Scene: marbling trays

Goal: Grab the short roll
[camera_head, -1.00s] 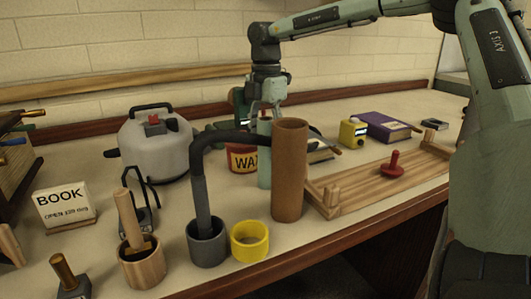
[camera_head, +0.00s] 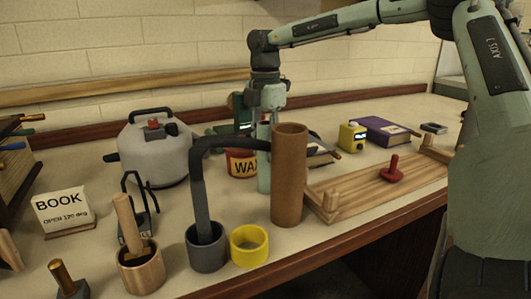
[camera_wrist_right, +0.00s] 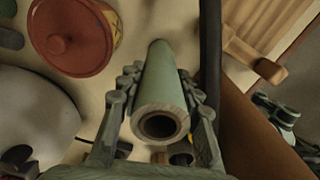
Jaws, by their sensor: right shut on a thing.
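The short roll is a pale green tube (camera_head: 264,172) standing upright behind a taller brown roll (camera_head: 289,175), which hides part of it. In the right wrist view the green tube (camera_wrist_right: 162,85) shows its open round end between the fingers. My right gripper (camera_head: 266,118) is above it, shut on its upper part; in the wrist view the right gripper (camera_wrist_right: 160,105) has a finger against each side. The tube's base is partly hidden in the head view. My left gripper is not in view.
A black bent pipe (camera_head: 200,190) arches close beside the green tube. A wax tin (camera_head: 242,163), a white pot (camera_head: 154,152) and a yellow ring (camera_head: 249,246) stand near. A wooden rack (camera_head: 375,187) with a red knob (camera_head: 390,170) lies to the right.

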